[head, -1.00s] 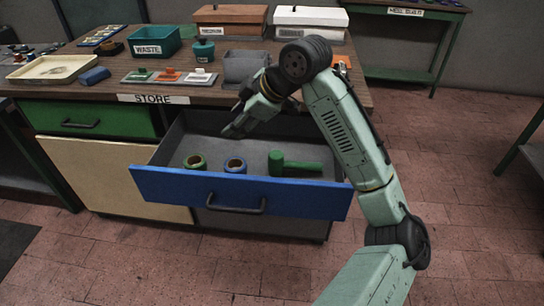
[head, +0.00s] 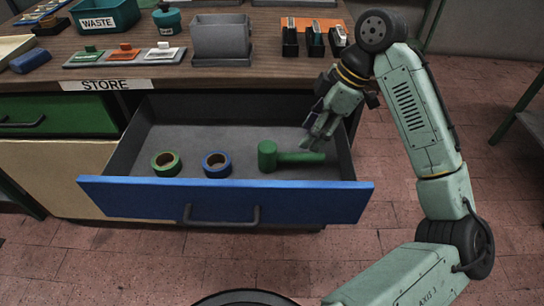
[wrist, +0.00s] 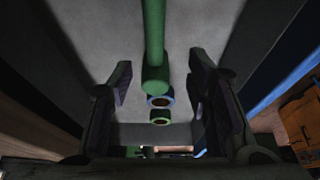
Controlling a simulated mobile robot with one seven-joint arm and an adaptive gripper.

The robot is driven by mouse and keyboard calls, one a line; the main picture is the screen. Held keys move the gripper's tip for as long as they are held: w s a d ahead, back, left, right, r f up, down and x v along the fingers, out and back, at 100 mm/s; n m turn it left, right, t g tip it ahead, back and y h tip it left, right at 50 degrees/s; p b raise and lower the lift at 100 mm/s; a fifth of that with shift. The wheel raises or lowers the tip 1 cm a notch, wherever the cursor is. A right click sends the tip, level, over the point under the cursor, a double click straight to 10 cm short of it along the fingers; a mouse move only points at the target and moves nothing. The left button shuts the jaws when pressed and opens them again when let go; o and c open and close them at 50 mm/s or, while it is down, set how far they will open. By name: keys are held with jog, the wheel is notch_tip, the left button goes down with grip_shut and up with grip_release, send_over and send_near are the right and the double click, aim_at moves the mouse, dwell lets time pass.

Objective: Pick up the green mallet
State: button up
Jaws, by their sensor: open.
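The green mallet (head: 268,156) lies on its side in the open blue-fronted drawer (head: 225,201), towards the right. Its head is at the left and its handle points right. My gripper (head: 311,144) is open above the handle, inside the drawer's right part, and partly covers the handle in the head view. In the wrist view the mallet (wrist: 154,50) runs down the picture between the two open fingers (wrist: 160,84), with its head nearer the bottom. Nothing is between the fingertips that I can see held; the exact height above the handle is unclear.
A blue tape roll (head: 216,164) and a green tape roll (head: 166,164) lie left of the mallet in the drawer. The drawer walls stand close around my gripper at the right. The worktop above holds a grey bin (head: 220,39) and a waste tub (head: 104,16).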

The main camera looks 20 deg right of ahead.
aim_at(294, 154)
jog(key=x, duration=0.6)
jog(key=p+x, duration=0.1)
jog(key=x, duration=0.2)
jog(key=shift+w+f+p, duration=0.3)
jog(key=shift+w+p, duration=0.05)
jog(key=shift+c, duration=0.2)
grip_shut()
jog(key=shift+r, duration=0.1)
